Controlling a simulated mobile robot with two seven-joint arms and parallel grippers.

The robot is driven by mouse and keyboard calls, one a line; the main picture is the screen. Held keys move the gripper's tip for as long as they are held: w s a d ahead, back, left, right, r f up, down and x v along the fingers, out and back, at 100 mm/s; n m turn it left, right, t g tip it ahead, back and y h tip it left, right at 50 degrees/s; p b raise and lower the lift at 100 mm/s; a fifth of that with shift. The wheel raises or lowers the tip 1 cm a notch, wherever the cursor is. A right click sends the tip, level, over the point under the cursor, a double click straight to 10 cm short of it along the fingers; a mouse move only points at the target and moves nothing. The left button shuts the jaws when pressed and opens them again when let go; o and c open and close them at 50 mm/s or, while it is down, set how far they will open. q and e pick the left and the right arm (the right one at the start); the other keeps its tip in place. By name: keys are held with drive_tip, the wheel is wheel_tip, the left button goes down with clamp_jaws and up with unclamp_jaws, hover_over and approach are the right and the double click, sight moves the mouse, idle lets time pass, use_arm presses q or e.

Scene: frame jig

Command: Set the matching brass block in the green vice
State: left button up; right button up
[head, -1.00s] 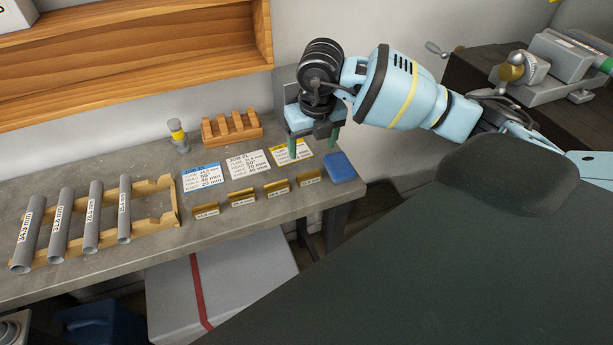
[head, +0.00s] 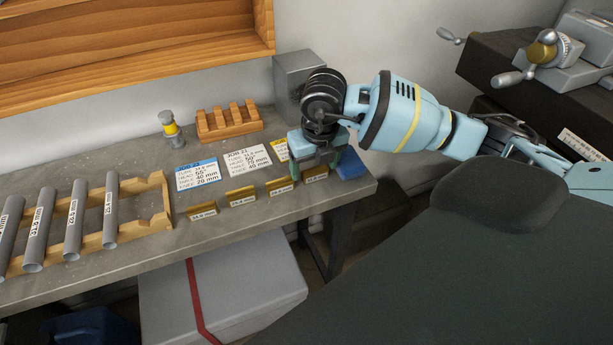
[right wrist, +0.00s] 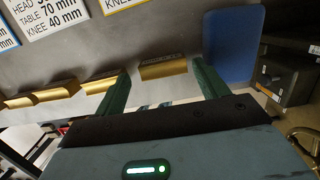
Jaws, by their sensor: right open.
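Several brass blocks with white labels stand in a row along the bench's front edge: the leftmost (head: 201,210), the second (head: 241,197), the third (head: 279,187) and the rightmost (head: 317,174). My right gripper (head: 318,162) is open, low over the rightmost block, partly covering it. In the right wrist view its green fingers (right wrist: 163,72) lie to either side of the rightmost block (right wrist: 163,69), with no visible grip on it. The block labels are too small to read surely. No green vice can be made out now. My left gripper is out of view.
Job cards, one blue-edged (head: 197,175) and one white (head: 247,160), lie behind the blocks. A blue pad (head: 350,165) is right of the gripper. Grey tubes (head: 75,218) rest on a wooden rack at left. A grey machine with handles (head: 548,52) stands at right.

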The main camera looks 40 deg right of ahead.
drive_tip(key=shift+w+d+f, duration=0.1)
drive_tip(key=shift+f, duration=0.55)
drive_tip(key=shift+w+d+f, duration=0.1)
drive_tip(key=shift+f, duration=0.1)
drive_tip(key=shift+d, duration=0.1)
drive_tip(key=shift+c, duration=0.3)
drive_tip(key=c, duration=0.8)
